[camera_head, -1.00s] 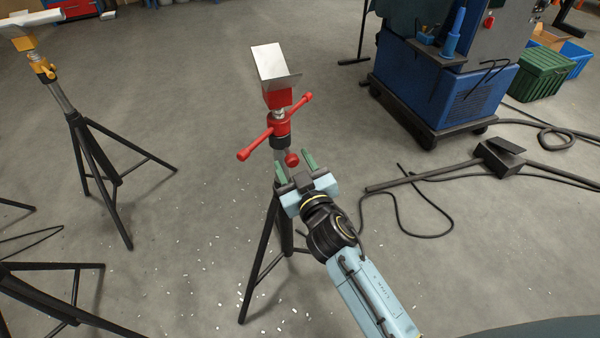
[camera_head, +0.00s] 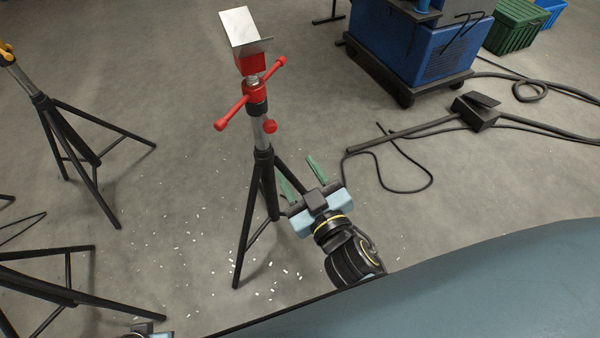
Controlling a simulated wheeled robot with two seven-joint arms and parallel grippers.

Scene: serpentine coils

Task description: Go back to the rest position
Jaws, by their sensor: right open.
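My right gripper (camera_head: 300,172) is open, with its two green fingers apart and nothing between them. It is in the lower middle of the head view, just right of the legs of the stand with the red head (camera_head: 254,88). The left finger shows close to one of the stand's black legs; I cannot tell whether they touch. The stand is upright, with a bare metal V-shaped top. Most of my right arm behind the wrist is hidden. Only a sliver of my own arm shows at the bottom left edge; my left gripper's fingers are not visible.
A second tripod stand (camera_head: 86,150) is at the left, with more black legs (camera_head: 45,290) below it. A blue machine (camera_head: 425,50) on a dark wheeled base stands at the upper right. A foot pedal (camera_head: 474,112) and black cables lie on the floor.

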